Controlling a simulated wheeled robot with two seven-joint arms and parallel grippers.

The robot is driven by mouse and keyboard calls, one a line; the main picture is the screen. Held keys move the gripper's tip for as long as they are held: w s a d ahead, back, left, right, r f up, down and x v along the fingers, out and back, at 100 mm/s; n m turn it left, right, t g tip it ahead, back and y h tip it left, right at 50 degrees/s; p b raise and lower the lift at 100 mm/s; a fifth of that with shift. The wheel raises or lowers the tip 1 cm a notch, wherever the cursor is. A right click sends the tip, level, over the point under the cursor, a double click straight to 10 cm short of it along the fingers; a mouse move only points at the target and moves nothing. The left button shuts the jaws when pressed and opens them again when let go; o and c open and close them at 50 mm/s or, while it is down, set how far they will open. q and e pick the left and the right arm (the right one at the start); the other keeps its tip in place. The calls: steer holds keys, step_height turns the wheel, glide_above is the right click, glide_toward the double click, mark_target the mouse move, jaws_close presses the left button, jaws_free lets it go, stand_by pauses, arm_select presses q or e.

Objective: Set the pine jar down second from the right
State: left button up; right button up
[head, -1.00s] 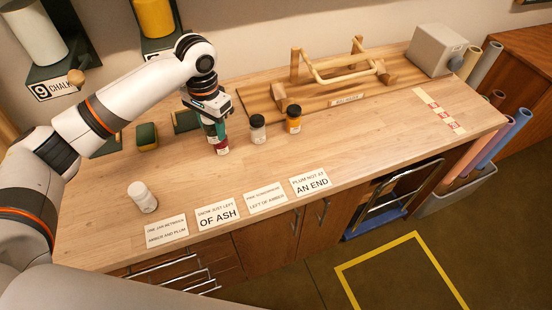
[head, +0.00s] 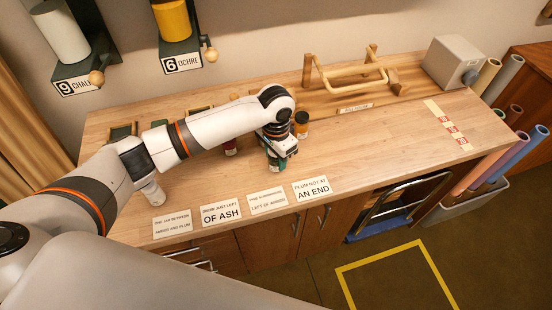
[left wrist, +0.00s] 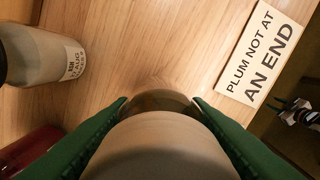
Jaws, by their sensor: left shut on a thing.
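My left gripper (head: 277,163) is shut on the pine jar (left wrist: 170,150), whose pale round top fills the bottom of the left wrist view between green fingers. In the head view the gripper and arm largely hide this jar, behind the "plum not at an end" card (head: 311,189). I cannot tell whether its base touches the table. The red jar (head: 231,147) stands left of the gripper. The grey jar (left wrist: 42,56) shows in the left wrist view. The white jar (head: 151,192) is partly under my arm.
Several cards lie along the front edge of the wooden table (head: 390,140). A wooden board with a frame (head: 345,75) and a grey box (head: 452,62) stand at the back. Red-marked tape (head: 452,130) lies at the right. The table between gripper and tape is clear.

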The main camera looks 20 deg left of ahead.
arm_select(q)
steer(key=shift+f, duration=1.05)
arm_select(e)
steer(key=shift+r, duration=0.2)
arm_select(q)
steer(key=shift+f, duration=0.1)
arm_select(e)
steer(key=shift+d, duration=0.2)
arm_select(q)
steer(key=o, duration=1)
arm_select(e)
steer(key=shift+d, duration=0.15)
arm_select(q)
step_height(320, 180, up, 11)
steer(key=shift+r+b, duration=0.2)
steer(key=shift+b, duration=0.55)
steer(key=shift+r, duration=0.45)
arm_select(e)
steer(key=shift+f, duration=0.9)
